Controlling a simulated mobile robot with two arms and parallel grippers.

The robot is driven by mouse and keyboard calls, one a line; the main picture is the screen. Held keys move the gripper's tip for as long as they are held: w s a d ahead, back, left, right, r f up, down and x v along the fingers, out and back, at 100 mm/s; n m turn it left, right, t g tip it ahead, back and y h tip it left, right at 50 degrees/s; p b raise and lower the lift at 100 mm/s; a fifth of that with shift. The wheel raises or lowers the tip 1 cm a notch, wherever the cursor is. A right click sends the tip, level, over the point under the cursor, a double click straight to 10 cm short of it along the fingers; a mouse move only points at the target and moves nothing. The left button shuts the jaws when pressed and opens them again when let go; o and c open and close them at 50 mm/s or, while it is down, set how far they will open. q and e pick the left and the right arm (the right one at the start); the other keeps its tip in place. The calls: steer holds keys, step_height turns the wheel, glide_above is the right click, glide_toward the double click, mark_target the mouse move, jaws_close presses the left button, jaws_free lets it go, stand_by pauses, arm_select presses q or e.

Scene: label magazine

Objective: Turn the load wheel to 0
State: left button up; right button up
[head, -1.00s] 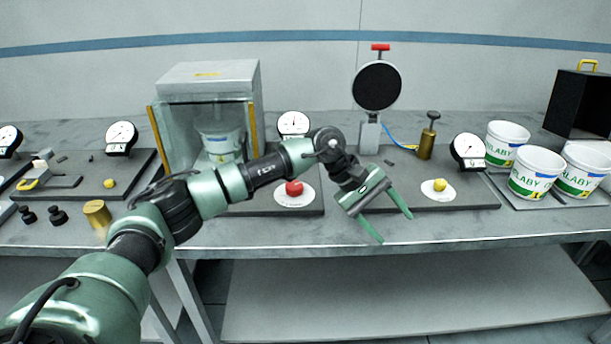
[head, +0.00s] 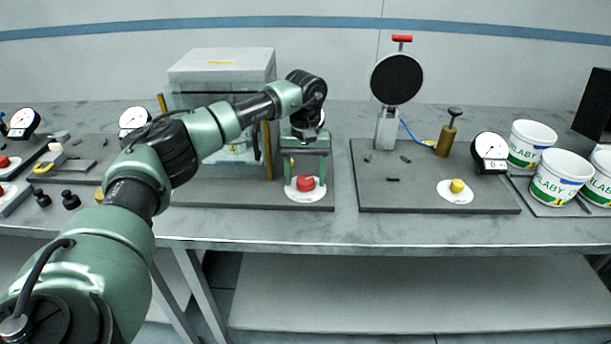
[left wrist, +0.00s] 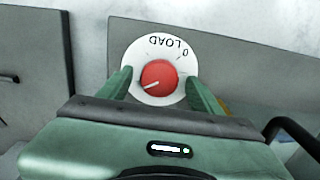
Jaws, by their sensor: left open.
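The load wheel (head: 305,183) is a red knob on a white round dial plate, on a dark board in the middle of the bench. In the left wrist view the red load wheel (left wrist: 159,77) carries a pale pointer line toward the lower left. The dial plate (left wrist: 150,53) reads LOAD, with a 0 at its right side. My left gripper (head: 306,180) is open, pointing down over the wheel, with a finger on either side. In the left wrist view the fingertips of my left gripper (left wrist: 157,76) flank the wheel; contact cannot be told. My right gripper is not in view.
A glass-sided box (head: 222,65) stands behind my left arm. To the right is a board (head: 430,205) with a black disc (head: 397,79), a brass weight (head: 446,140) and a yellow knob (head: 457,186). White tubs (head: 560,178) stand at the far right.

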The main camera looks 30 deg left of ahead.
arm_select(q)
steer(key=shift+f, duration=0.35)
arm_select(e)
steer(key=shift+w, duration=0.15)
arm_select(q)
steer(key=c, duration=1.4)
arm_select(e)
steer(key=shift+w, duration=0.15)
arm_select(q)
steer(key=shift+n, duration=0.3)
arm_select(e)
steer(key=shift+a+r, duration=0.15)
